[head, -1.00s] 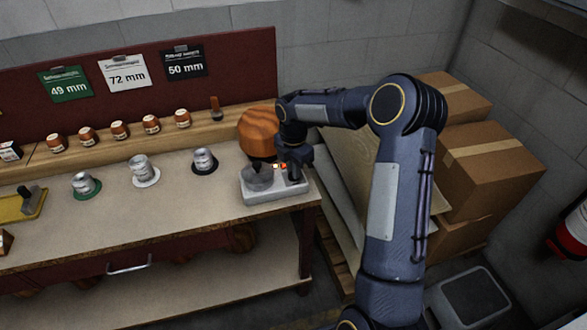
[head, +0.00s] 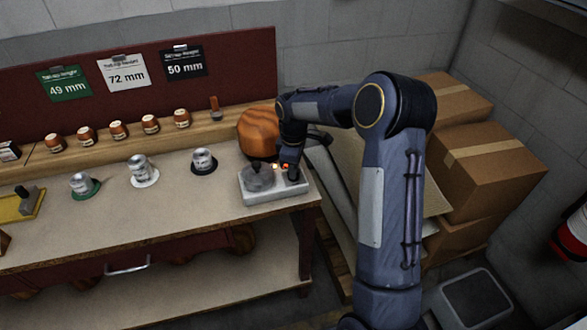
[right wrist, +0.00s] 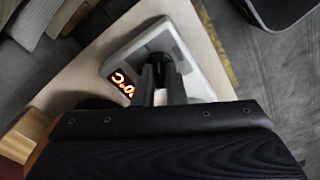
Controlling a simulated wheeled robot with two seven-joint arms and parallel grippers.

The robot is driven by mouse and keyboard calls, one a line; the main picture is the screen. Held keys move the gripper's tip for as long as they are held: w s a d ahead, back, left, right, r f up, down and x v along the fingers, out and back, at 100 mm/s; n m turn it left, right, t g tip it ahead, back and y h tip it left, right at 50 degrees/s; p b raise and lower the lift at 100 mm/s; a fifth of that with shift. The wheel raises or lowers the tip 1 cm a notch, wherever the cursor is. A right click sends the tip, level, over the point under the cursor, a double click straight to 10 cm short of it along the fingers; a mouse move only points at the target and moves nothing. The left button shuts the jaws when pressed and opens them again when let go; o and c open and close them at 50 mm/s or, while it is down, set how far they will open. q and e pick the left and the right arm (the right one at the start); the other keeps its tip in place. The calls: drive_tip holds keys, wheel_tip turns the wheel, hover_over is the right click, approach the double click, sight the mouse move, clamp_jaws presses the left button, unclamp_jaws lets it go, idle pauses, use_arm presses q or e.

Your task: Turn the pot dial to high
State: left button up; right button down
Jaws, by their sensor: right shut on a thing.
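The pot unit is a pale grey box (head: 262,195) at the right end of the workbench, with a round pot (head: 258,178) on its left part. My right gripper (head: 291,170) reaches down over the right part of the unit. In the right wrist view its two fingers (right wrist: 161,75) are shut on the small dark dial (right wrist: 160,60) on top of the unit (right wrist: 143,42). The fingers hide most of the dial, so its setting cannot be read. A lit orange display (right wrist: 122,84) shows beside the fingers, partly covered. My left gripper is not in view.
An orange wooden hat block (head: 258,132) stands just behind the pot. Several metal cans (head: 142,170) stand on coloured discs to the left on the bench (head: 120,220). Cardboard boxes (head: 485,170) are stacked to the right of my right arm.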

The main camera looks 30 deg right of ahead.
drive_tip(key=m, duration=0.6)
drive_tip(key=shift+m, duration=0.3)
drive_tip(key=m, duration=0.5)
drive_tip(key=shift+m, duration=0.3)
drive_tip(key=c, duration=1.5)
unclamp_jaws()
wheel_tip(320, 180, up, 8)
drive_tip(key=shift+f, duration=0.1)
